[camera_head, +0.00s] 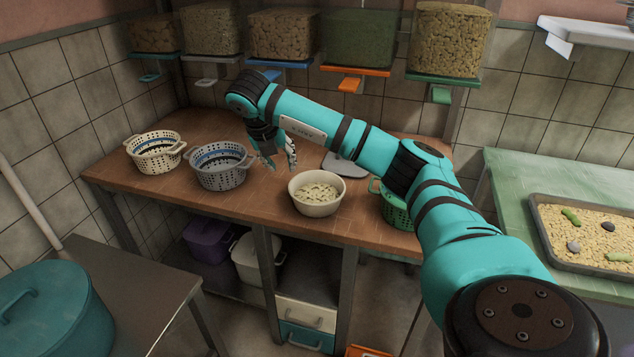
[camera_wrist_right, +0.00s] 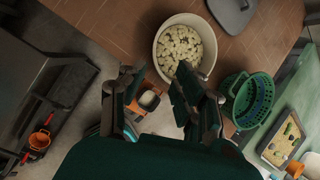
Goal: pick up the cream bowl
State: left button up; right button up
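The cream bowl (camera_head: 318,208) stands upright near the front edge of the brown tiled counter and holds pale chunks. My right gripper (camera_head: 280,166) hangs above the counter, to the left of and behind the bowl in the head view, apart from it. In the right wrist view the bowl (camera_wrist_right: 160,50) is beyond the fingertips of my right gripper (camera_wrist_right: 155,85). The two fingers are spread with nothing visible between them. My left gripper is not in view.
A cream colander (camera_head: 155,165) and a grey colander (camera_head: 220,180) stand left of the bowl. A green colander (camera_head: 397,213) stands right, partly behind my arm. A grey scale-like plate (camera_head: 345,166) lies behind the bowl. Filled bins (camera_head: 360,40) hang above.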

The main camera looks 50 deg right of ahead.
aim_at(293, 190)
jog(key=p+x, duration=0.1)
jog(key=x, duration=1.4)
jog(key=shift+w+a, duration=0.1)
grip_shut()
